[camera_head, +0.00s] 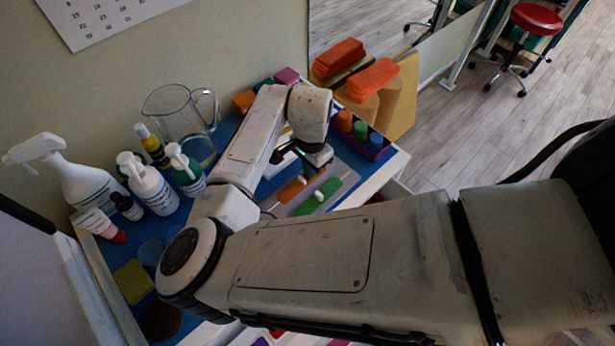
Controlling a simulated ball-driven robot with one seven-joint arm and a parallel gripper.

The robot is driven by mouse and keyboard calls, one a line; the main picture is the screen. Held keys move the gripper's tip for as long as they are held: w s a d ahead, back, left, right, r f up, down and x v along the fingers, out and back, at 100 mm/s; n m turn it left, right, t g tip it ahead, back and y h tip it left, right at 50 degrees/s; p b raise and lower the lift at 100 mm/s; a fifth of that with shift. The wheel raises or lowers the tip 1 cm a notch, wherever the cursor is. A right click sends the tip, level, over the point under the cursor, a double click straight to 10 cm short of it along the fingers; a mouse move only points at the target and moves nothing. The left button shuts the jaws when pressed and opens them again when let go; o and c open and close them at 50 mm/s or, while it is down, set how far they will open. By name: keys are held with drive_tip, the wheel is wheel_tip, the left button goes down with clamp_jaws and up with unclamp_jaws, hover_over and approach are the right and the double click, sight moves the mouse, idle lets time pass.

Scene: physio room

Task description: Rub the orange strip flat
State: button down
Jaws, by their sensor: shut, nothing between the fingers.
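The orange strip (293,189) lies on a grey board on the blue table top, beside a green strip (311,203). A small white piece sits on each strip. My gripper (312,166) is at the end of my arm, just behind the orange strip in the picture. It is shut and empty. Its fingertips are small and dark here, and I cannot tell whether they touch the strip. My arm hides part of the board and table.
Bottles (153,190) and a glass jug (181,122) stand at the left. A purple tray (377,155) with coloured pieces is at the right edge. A yellow sponge (132,281) lies at the near left.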

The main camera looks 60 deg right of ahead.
drive_tip(key=shift+a, duration=0.1)
drive_tip(key=shift+w+a+r, duration=0.1)
drive_tip(key=shift+a, duration=0.3)
drive_tip(key=shift+d, duration=0.25)
drive_tip(key=shift+d+p, duration=0.3)
drive_tip(key=shift+d, duration=0.15)
drive_tip(key=shift+s+d, duration=0.15)
drive_tip(key=shift+s, duration=0.05)
drive_tip(key=shift+s+d+f, duration=0.2)
drive_tip(key=shift+d+f, duration=0.05)
drive_tip(key=shift+d, duration=0.3)
drive_tip(key=shift+d, duration=0.1)
